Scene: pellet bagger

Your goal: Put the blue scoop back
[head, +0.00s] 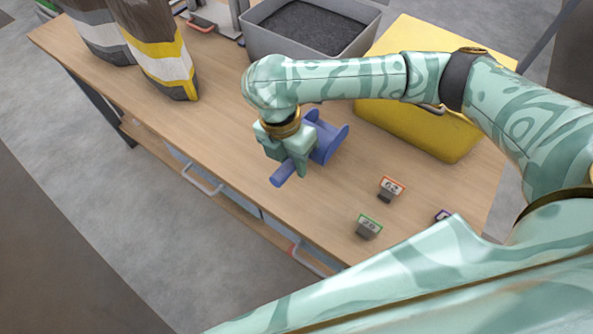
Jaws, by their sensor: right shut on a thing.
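The blue scoop (328,142) is over the middle of the wooden table, its bowl to the upper right and its handle pointing to the lower left. My right gripper (293,163) is shut on the scoop, near where the handle joins the bowl. The fingers hide part of the scoop. I cannot tell whether the scoop touches the table top. My left gripper is not in view.
A grey bin (262,42) of dark pellets stands at the back, with a yellow container (420,129) to its right, partly behind my right arm. Filled bags (163,68) stand at the left. Small tags (391,187) are at the right front. Table (229,128) left of the scoop is clear.

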